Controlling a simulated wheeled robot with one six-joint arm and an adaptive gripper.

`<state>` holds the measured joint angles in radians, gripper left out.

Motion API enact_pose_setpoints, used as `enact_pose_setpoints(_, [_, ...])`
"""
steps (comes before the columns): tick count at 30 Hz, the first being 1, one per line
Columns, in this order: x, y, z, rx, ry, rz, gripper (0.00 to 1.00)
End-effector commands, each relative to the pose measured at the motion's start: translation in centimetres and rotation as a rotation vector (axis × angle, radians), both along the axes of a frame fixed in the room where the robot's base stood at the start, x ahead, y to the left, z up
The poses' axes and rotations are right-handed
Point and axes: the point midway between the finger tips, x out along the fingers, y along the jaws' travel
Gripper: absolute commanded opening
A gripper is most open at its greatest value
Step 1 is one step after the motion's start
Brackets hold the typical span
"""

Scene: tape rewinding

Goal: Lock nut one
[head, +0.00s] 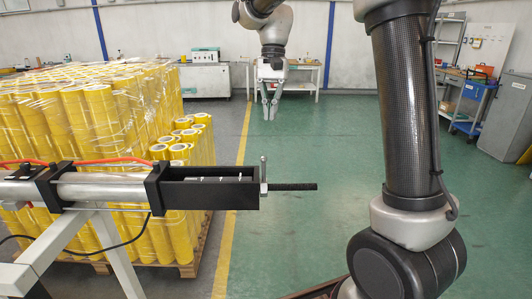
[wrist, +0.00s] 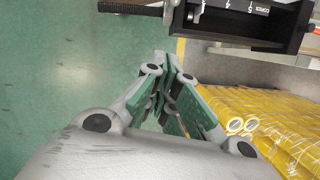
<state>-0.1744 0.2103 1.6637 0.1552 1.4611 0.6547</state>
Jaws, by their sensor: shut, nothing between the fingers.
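A metal nut with a thin upright bar (head: 263,176) sits on a dark threaded rod (head: 295,187) at the right end of a black box-shaped housing (head: 212,190). In the wrist view the rod (wrist: 132,7) and the housing (wrist: 262,24) cross the top edge. A small part of the nut (wrist: 171,10) shows between them, cut off by the frame. My gripper (head: 269,117) points down in the head view, above the nut in the picture and apart from it. In the wrist view its green-padded fingers (wrist: 163,60) are shut and empty, below the housing.
A silver cylinder (head: 105,187) with black clamps and a red hose joins the housing, on a white frame (head: 75,235). A pallet of wrapped yellow tape rolls (head: 90,110) stands behind it. Tables and a blue cart (head: 470,105) stand far back.

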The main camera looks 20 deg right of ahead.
Motion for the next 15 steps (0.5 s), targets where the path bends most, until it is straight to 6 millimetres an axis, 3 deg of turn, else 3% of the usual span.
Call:
enact_pose_setpoints(8, [-0.2, 0.1, -0.7, 0.0, 0.001, 0.001, 0.0])
enact_pose_setpoints(15, [-1.1, 0.6, -4.8, 0.0, 0.003, 0.001, 0.0])
